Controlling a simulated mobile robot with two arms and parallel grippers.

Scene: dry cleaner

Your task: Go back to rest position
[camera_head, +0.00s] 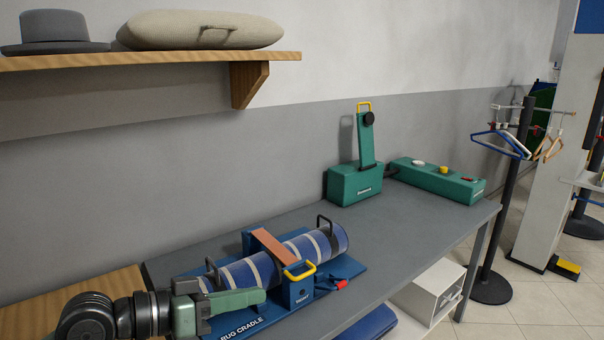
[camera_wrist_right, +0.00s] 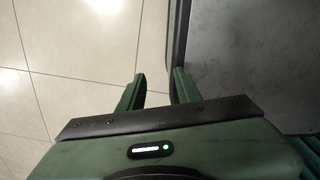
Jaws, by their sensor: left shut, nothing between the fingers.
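My left gripper (camera_head: 260,296) is at the bottom left of the head view, shut and empty, in front of the near end of a striped blue rolled rug (camera_head: 325,241). The rug lies in a blue cradle (camera_head: 345,268) labelled "RUG CRADLE", under a brown strap (camera_head: 272,247) with a yellow-handled latch block (camera_head: 298,285). I cannot tell whether the gripper touches the rug. My right gripper (camera_wrist_right: 158,75) shows only in the right wrist view, open, with nothing between its fingers, above the tiled floor (camera_wrist_right: 85,55).
The grey table (camera_head: 400,237) carries a green device with an upright lever (camera_head: 367,150) and a green control box (camera_head: 437,180). A wooden shelf (camera_head: 150,60) hangs above left. A hanger stand (camera_head: 508,190) is at right. A dark grey surface (camera_wrist_right: 255,60) lies right of the right gripper.

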